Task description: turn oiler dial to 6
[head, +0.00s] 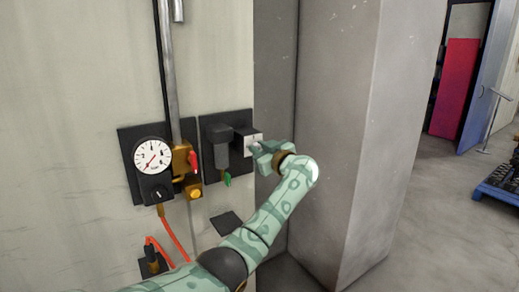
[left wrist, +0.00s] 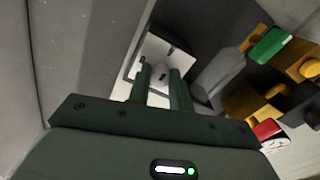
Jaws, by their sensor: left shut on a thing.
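The oiler dial is a small pale knob on a white square face (head: 253,138) at the end of a dark block on the wall panel. The face also shows in the left wrist view (left wrist: 176,52), with the knob (left wrist: 157,70) between my fingers. My left gripper (head: 258,149) reaches it from the right and is shut on the knob; the fingers (left wrist: 158,86) sit on either side of it. Marks on the face are too small to read, so I cannot tell the setting. My right gripper is in neither view.
A round white gauge (head: 152,156) with a black knob (head: 157,190) below is left of the dial. A red lever (head: 192,157), a yellow button (head: 195,193) and a green lever (head: 227,180) are close by. A grey pillar (head: 335,120) stands to the right.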

